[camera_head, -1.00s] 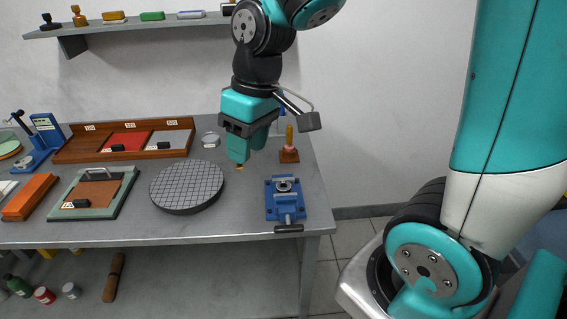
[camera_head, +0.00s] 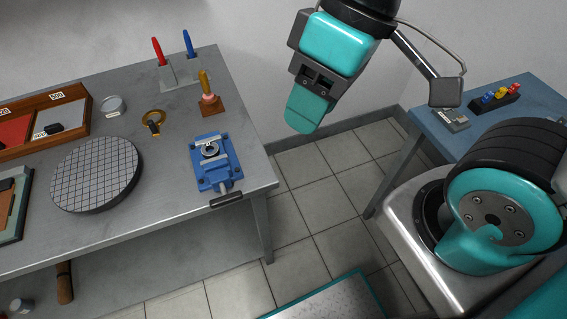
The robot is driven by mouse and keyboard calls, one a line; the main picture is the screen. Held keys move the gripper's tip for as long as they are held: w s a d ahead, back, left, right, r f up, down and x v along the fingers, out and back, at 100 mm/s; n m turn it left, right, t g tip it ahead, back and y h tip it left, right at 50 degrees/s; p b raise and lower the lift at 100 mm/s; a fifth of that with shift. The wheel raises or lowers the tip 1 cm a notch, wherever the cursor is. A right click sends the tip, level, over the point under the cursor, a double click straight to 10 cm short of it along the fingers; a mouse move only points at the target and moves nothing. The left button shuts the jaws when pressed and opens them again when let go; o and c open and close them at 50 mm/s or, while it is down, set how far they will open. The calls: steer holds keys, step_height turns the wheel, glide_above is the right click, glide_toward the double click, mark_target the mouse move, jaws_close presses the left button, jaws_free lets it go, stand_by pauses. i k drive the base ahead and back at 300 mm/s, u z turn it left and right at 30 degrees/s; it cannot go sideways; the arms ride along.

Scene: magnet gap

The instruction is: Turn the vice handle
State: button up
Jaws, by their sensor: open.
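The blue vice (camera_head: 222,160) sits near the right front corner of the grey bench, with a round metal piece (camera_head: 210,149) at its top. Its handle, a dark bar (camera_head: 226,200), lies crosswise at the vice's front end, by the bench's front edge. My gripper (camera_head: 303,116) is up and to the right of the vice in the picture, apart from it, and shows against the wall and floor. Its teal fingers point down and overlap in this view, so the gap between them is hidden. I see nothing held in it.
A blue table (camera_head: 540,95) with small items stands at right. Tiled floor lies between.

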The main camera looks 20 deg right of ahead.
mark_target(226, 198)
steer(key=z, duration=2.8)
steer(key=k, duration=2.05)
steer(key=u, duration=0.95)
